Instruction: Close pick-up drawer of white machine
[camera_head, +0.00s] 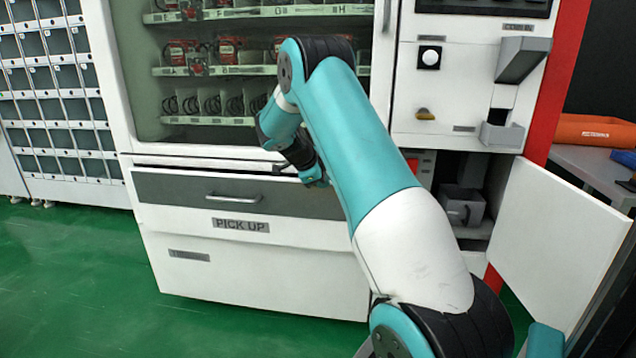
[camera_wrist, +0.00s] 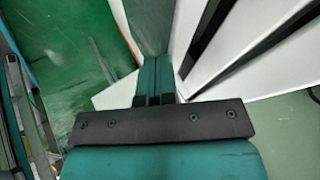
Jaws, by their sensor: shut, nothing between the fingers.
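The white machine (camera_head: 190,275) has a drawer labelled PICK UP (camera_head: 165,222) low on its front. The drawer has a dark grey upper panel and a silver handle (camera_head: 233,197). A thin dark line runs along its top edge; I cannot tell whether it sits fully flush. My gripper (camera_head: 317,179) is in front of the drawer's right part, right of the handle. My arm hides the drawer's right end. In the wrist view my gripper's teal fingers (camera_wrist: 155,66) are together and empty. I cannot tell whether the fingertips touch the drawer.
A white door (camera_head: 550,240) at the lower right stands open beside a dark compartment (camera_head: 460,205). Above the drawer is a glass window (camera_head: 230,75) with shelves of goods. A grey locker rack (camera_head: 55,95) stands at left. The green floor (camera_head: 70,270) is clear at lower left.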

